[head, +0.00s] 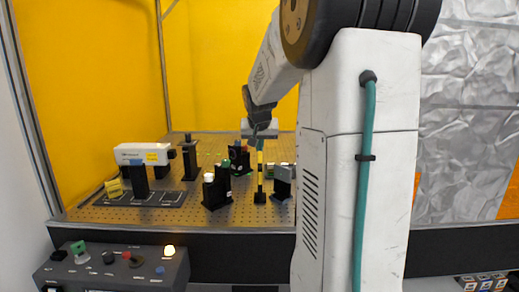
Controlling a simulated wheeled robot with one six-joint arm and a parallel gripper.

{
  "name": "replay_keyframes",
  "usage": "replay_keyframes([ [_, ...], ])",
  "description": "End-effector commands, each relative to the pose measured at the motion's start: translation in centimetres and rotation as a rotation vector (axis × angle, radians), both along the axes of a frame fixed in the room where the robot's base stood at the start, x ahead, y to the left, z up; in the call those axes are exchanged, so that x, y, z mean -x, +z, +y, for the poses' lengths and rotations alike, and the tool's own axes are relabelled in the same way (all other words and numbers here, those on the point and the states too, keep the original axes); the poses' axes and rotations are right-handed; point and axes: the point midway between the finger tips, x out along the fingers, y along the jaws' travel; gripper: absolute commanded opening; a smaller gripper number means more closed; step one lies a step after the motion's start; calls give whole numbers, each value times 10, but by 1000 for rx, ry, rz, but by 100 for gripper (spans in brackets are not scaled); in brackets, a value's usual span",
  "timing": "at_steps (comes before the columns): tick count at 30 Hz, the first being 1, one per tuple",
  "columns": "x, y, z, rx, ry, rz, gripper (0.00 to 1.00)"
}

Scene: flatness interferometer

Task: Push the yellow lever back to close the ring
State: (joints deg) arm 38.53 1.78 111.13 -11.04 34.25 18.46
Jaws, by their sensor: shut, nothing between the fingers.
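My gripper (259,138) is shut, pointing down over the middle of the perforated board. A thin upright yellow piece (260,166), which looks like the yellow lever, stands just below the fingertips in the picture. Its lower end meets a small black base (260,198). I cannot tell whether the fingers touch it, or how far it leans. The ring cannot be made out clearly. A dark mount (238,156) stands behind and to the left of the yellow piece.
A white laser-like box (143,154) sits on a black stand at the left. Black mounts (216,188) and a grey block (283,180) flank the yellow piece. The perforated board (120,212) is bare at its front. A control panel (115,270) lies at front left.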

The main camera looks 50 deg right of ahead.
Motion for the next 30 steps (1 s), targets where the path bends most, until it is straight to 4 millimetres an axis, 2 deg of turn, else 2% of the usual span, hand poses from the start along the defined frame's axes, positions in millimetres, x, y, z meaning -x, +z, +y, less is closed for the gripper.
replay_keyframes([
  [3,10,26,11,3,-3,-4,0],
  [9,23,64,29,2,1,-4,0],
  [15,31,87,39,0,1,-1,0],
  [27,35,92,42,0,9,10,0],
  [29,40,84,46,-16,26,46,0],
  [30,46,73,51,-37,34,77,0],
])
